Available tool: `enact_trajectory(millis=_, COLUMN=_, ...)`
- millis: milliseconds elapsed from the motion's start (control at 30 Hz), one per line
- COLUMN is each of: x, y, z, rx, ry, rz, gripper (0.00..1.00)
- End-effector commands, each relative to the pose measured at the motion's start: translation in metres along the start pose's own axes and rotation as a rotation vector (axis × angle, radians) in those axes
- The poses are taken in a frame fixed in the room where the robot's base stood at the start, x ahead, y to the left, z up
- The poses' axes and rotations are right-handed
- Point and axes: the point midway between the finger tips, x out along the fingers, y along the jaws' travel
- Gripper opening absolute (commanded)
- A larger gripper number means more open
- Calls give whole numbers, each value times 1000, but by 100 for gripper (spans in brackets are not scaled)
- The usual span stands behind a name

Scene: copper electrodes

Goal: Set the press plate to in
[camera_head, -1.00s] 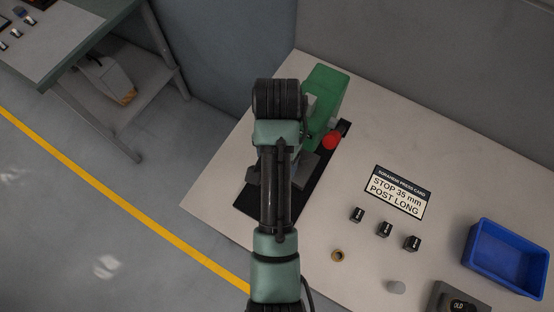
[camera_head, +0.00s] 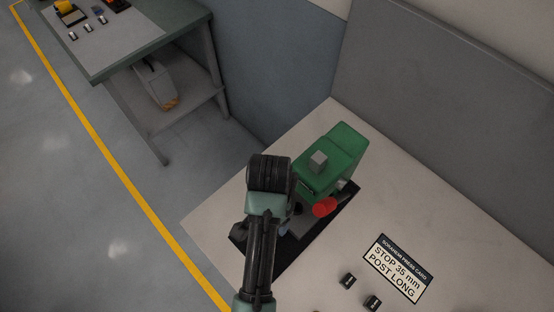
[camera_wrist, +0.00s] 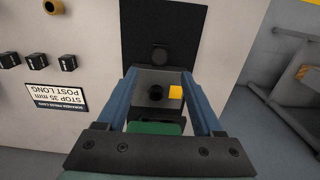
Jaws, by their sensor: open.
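A green press (camera_head: 343,150) with a red knob (camera_head: 325,207) and a grey block on top stands on a black base mat (camera_head: 262,268) on the table. My arm covers the mat's left part and some of the press front. In the wrist view my gripper (camera_wrist: 159,72) is open and empty, its two blue fingers on either side of a grey plate (camera_wrist: 145,79). A green part of the press (camera_wrist: 155,128) shows between the fingers. I cannot tell whether the fingers touch the plate.
A card reading "STOP 35 mm POST LONG" (camera_head: 397,268) lies right of the press. Small black labelled blocks (camera_head: 348,281) sit near it. A brass ring (camera_wrist: 53,6) shows in the wrist view. A grey wall stands behind; another bench (camera_head: 150,35) stands at upper left.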

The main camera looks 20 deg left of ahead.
Motion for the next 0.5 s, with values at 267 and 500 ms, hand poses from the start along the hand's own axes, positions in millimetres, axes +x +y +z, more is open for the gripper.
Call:
enact_trajectory(millis=267, x=57, y=1, z=1, rx=0, ry=-4, rz=3, gripper=68)
enact_trajectory(millis=500, x=86, y=0, z=0, rx=0, ry=-1, rz=0, gripper=68)
